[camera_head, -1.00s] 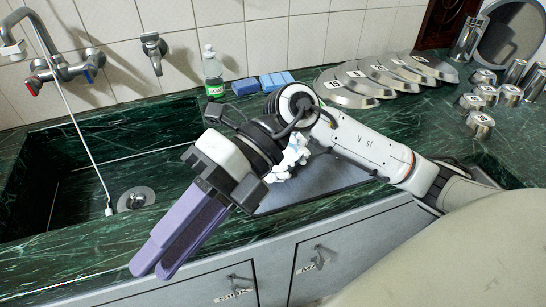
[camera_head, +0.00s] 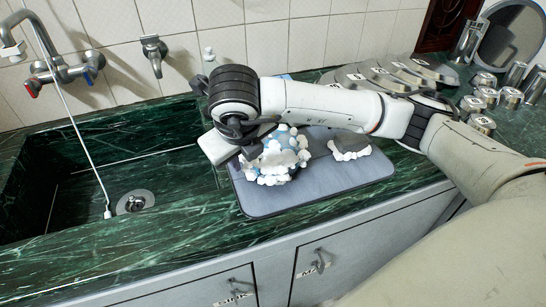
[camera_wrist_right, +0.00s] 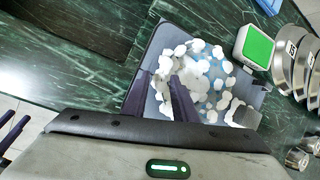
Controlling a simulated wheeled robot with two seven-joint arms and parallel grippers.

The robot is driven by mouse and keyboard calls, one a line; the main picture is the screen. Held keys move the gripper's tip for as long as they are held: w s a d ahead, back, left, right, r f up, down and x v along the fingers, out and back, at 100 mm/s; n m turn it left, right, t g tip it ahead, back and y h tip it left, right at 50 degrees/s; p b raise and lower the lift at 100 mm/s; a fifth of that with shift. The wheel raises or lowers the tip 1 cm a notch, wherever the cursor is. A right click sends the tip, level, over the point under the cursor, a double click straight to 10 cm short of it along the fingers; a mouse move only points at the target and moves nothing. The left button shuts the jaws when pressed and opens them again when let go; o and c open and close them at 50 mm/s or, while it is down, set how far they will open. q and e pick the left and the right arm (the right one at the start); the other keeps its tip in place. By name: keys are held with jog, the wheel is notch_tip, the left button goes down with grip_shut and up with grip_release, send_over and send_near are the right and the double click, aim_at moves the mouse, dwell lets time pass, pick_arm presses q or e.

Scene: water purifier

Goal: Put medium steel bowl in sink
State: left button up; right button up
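Several round steel bowls or lids with small labels (camera_head: 385,75) stand in a row at the back right; the labels are too small to read, so I cannot tell which is medium. They also show at the right of the wrist view (camera_wrist_right: 288,52). A rounded pale-blue thing covered in white foam (camera_head: 277,153) is on the grey mat (camera_head: 262,204). The green marble sink (camera_head: 85,195) is at the left. My left gripper (camera_wrist_right: 10,122) shows partly, fingers apart.
A grey foamy piece (camera_head: 350,143) lies on the mat's right part. A thing with a green face (camera_wrist_right: 257,48) stands beside the mat. Steel cups (camera_head: 486,92) are at right. Taps (camera_head: 62,72) overhang the sink, with a thin water stream.

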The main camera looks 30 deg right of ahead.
aim_at(248, 164)
jog(key=x, duration=0.5)
jog(key=shift+s+d+p, duration=0.1)
jog(key=shift+d+p, duration=0.25)
grip_shut()
